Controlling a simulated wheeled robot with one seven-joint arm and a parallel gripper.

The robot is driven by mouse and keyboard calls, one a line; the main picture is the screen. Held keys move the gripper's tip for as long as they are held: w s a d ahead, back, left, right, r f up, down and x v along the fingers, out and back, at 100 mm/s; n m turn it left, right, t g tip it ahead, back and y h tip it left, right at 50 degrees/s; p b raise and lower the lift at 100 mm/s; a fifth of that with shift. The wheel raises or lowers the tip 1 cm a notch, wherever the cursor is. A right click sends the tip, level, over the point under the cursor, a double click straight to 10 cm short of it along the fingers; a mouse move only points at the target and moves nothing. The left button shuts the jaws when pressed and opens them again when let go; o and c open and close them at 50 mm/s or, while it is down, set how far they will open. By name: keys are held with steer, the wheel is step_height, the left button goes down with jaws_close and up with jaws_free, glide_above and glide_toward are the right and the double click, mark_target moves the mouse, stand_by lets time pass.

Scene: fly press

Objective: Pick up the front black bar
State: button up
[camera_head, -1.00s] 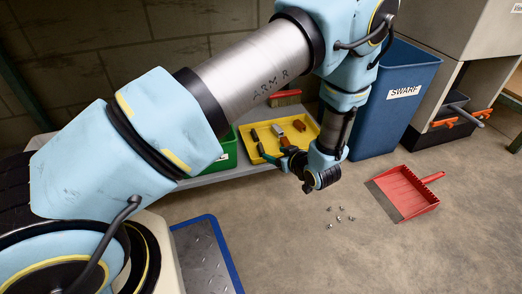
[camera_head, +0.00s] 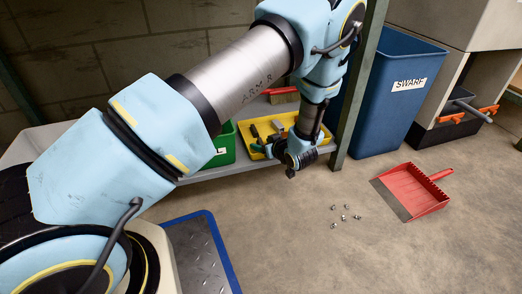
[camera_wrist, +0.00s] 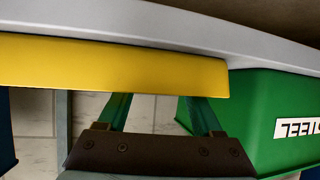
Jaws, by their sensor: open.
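A yellow tray (camera_head: 286,119) stands on a low grey shelf at the back. Small dark bar-like pieces (camera_head: 278,127) lie in it; another dark piece (camera_head: 255,132) is near its left end. I cannot tell which is the front black bar, because my arm and gripper cover part of the tray. My gripper (camera_head: 266,149) is at the tray's front edge. In the wrist view, which is upside down, its two green fingers (camera_wrist: 160,102) are spread with nothing between them. The tray's yellow wall (camera_wrist: 110,68) fills the upper part there, and its contents are hidden.
A green bin (camera_head: 224,146) stands left of the tray; its STEEL label shows in the wrist view (camera_wrist: 300,128). A shelf post (camera_head: 357,85) and blue SWARF bin (camera_head: 385,110) are to the right. A red dustpan (camera_head: 415,190) and small metal bits (camera_head: 344,217) lie on open floor.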

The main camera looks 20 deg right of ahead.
jaws_close()
stand_by(0.5)
